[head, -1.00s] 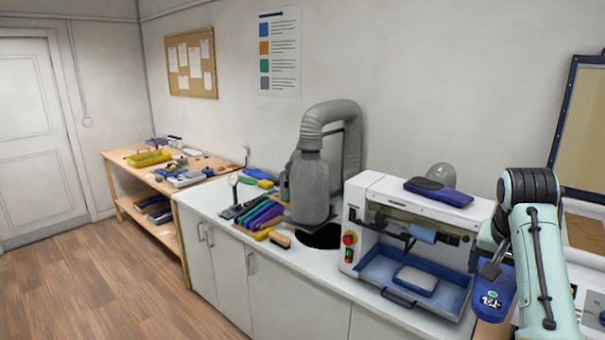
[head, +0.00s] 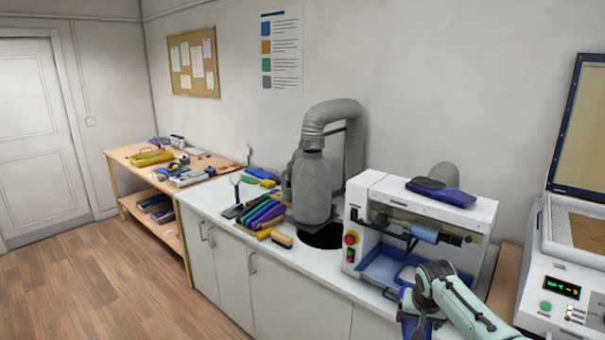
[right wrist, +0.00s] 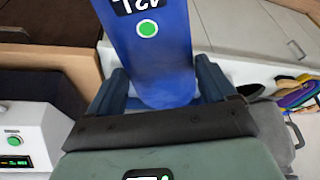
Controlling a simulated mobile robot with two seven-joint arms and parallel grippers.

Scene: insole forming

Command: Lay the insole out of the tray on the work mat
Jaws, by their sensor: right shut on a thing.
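The insole (head: 412,328) is blue. The right wrist view shows it close up (right wrist: 155,60), with a dark label and a green dot. My right gripper (head: 422,312) is shut on it, with one finger on each side in the wrist view. It holds the insole low in front of the white machine, at the head view's bottom edge. The arm and gripper hide much of the insole. I cannot make out the work mat or tell which tray the insole came from. My left gripper is not in view.
The white machine (head: 482,213) has a blue tray (head: 377,271), partly hidden by my arm, and dark and blue insoles (head: 440,191) on top. A press with a green button (head: 546,306) stands right. Colourful insoles (head: 263,214) and a grey hose unit stand left on the counter.

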